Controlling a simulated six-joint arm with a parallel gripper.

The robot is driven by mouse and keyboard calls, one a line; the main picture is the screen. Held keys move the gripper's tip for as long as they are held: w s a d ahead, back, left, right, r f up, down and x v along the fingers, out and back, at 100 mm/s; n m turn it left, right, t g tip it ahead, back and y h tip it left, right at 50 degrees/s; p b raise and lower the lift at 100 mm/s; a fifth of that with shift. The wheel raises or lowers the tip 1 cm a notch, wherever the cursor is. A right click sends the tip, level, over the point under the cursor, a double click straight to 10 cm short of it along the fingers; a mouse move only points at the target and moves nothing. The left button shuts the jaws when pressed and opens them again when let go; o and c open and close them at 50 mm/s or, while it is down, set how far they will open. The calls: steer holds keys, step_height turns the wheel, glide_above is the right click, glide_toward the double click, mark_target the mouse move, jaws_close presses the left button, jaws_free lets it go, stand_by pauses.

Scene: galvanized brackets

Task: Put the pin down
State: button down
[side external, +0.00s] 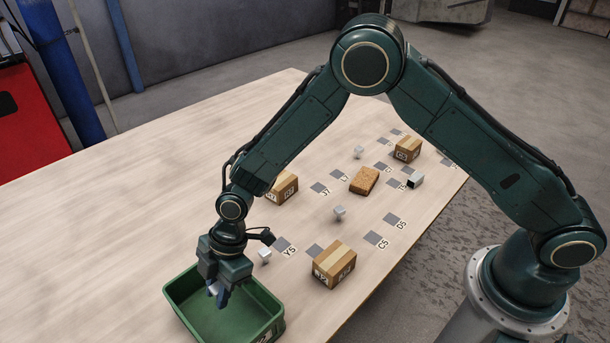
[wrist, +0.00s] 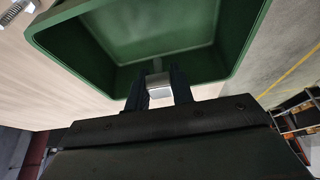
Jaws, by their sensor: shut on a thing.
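My gripper (side external: 219,291) hangs down over the green bin (side external: 240,313) at the front left of the table. Its fingers are shut on a small silver-grey metal piece, the pin (wrist: 159,90), seen between the two dark fingertips in the wrist view. Most of the pin is hidden by the fingers, so its full shape cannot be told. The green bin also fills the top of the wrist view (wrist: 140,35), and its visible floor is bare. The pin appears above the bin's inside, near one wall; its exact height cannot be told.
Small metal parts stand on the table (side external: 110,200), one (side external: 264,256) near the bin, another (side external: 339,213) farther off. The table's left side is clear.

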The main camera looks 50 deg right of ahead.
mark_target(223, 322)
steer(key=shift+f, duration=1.7)
steer(key=shift+f, duration=2.15)
steer(key=shift+f, duration=0.1)
steer(key=c, duration=1.2)
jaws_free()
steer(key=v, duration=1.2)
